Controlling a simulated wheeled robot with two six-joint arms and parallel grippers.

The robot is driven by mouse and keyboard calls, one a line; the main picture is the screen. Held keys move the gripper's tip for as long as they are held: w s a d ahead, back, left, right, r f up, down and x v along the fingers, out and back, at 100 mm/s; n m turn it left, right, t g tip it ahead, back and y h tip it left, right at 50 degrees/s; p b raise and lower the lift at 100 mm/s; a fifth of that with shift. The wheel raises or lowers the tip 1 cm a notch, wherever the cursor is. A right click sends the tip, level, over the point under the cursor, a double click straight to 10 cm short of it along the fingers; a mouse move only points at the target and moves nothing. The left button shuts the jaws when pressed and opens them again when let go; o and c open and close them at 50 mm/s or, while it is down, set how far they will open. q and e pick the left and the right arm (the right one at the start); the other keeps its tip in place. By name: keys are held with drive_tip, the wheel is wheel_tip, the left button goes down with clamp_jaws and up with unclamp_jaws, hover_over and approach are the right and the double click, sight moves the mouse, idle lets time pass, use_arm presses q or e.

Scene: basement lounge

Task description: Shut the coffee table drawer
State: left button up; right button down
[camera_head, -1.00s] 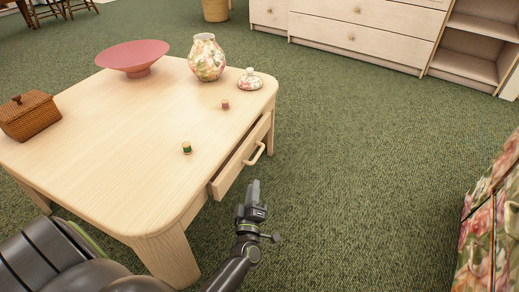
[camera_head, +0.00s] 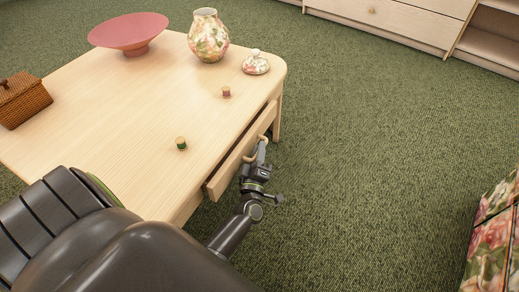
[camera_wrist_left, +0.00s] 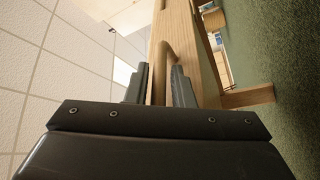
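The light wood coffee table (camera_head: 110,110) fills the left of the head view. Its drawer (camera_head: 232,163) stands partly out on the table's right side. The drawer handle (camera_head: 264,139) is a pale wooden bar. My left gripper (camera_head: 261,150) is at the handle, outside the drawer front. In the left wrist view, my left gripper (camera_wrist_left: 160,85) has its fingers apart, with pale wood of the drawer front or handle between and beyond them. I cannot tell whether the fingers touch the handle. My right gripper is not in view.
On the tabletop are a pink bowl (camera_head: 128,33), a floral vase (camera_head: 208,38), its lid-like floral piece (camera_head: 256,64), two small spools (camera_head: 181,144) and a wicker box (camera_head: 20,100). A floral piece of furniture (camera_head: 492,240) stands at right. Green carpet between is clear.

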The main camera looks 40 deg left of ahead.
sight(245, 155)
use_arm(q)
clamp_jaws()
drive_tip(key=a, duration=0.2)
drive_tip(key=a+p, duration=0.1)
drive_tip(key=a, duration=0.1)
drive_tip(key=shift+s, duration=0.3)
drive_tip(key=shift+c, duration=0.3)
unclamp_jaws()
drive_tip(key=shift+a, duration=0.1)
drive_tip(key=shift+o, duration=0.3)
